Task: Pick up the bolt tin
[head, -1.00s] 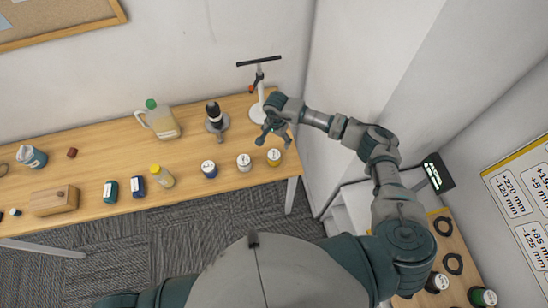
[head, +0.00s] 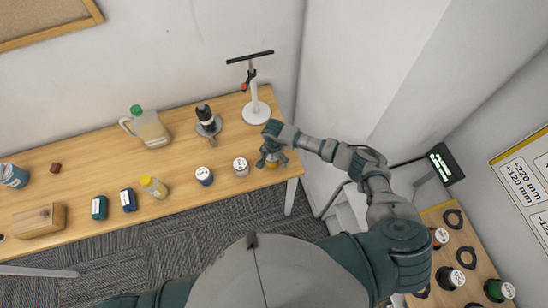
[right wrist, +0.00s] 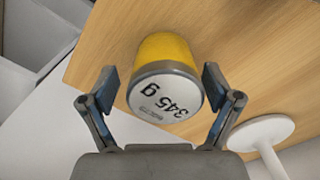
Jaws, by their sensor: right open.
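A yellow tin (right wrist: 165,52) with a grey rim and a white lid marked "345 g" stands near the right end of the wooden table. In the head view this tin (head: 272,165) is mostly hidden under my right gripper (head: 271,155). In the right wrist view my right gripper (right wrist: 160,88) is open, with one finger on each side of the tin and gaps between. No readable label tells which is the bolt tin. My left gripper is out of view.
A stand with a white base (head: 256,113) is behind the gripper, beside the wall. A dark bottle on a grey holder (head: 206,118), a jug (head: 147,124) and a wooden box (head: 38,221) stand further left. The table's right edge is close.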

